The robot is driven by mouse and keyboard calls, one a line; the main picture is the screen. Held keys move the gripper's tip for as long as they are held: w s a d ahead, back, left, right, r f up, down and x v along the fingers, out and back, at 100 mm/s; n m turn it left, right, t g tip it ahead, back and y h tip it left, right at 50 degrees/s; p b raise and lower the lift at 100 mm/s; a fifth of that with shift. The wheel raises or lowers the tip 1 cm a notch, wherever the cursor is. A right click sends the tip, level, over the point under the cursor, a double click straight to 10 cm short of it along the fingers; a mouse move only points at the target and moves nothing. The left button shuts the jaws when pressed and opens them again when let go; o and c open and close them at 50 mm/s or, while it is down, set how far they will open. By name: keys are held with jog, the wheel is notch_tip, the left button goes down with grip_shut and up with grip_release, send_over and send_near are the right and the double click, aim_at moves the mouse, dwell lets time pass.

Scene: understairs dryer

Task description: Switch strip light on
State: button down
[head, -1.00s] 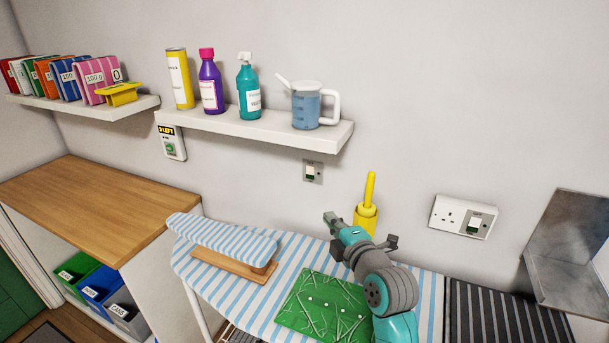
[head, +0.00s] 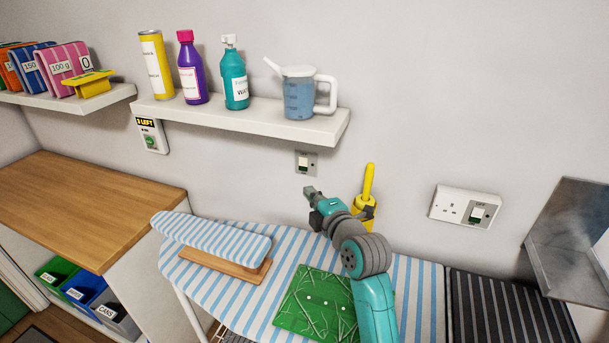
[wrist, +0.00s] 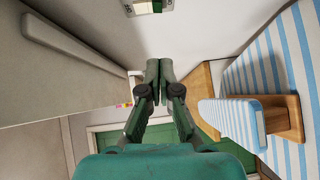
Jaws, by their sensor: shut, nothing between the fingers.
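No strip light is in view. My gripper (head: 308,190) is just below the switch in the head view, apart from it in the picture. In the wrist view my gripper (wrist: 160,62) has its fingertips together with nothing between them.
The shelf (head: 250,120) with bottles and a jug (head: 300,95) overhangs the switch. A yellow holder (head: 364,212) stands right of my gripper. A wall socket (head: 465,207) is further right. The striped ironing board (head: 235,295), with a small sleeve board (head: 212,237), lies below.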

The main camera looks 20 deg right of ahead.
send_near(301, 169)
jog(key=w+a, duration=0.3)
jog(key=a, duration=0.1)
jog(key=shift+w+d+f, duration=0.1)
jog(key=shift+w+d, duration=0.55)
jog(key=shift+w, duration=0.2)
jog(key=shift+w+d+f, duration=0.15)
jog(key=shift+w+d, duration=0.5)
jog(key=shift+w, duration=0.2)
jog(key=shift+w+d+f, duration=0.1)
jog(key=shift+d, duration=0.05)
notch_tip(301, 169, up, 10)
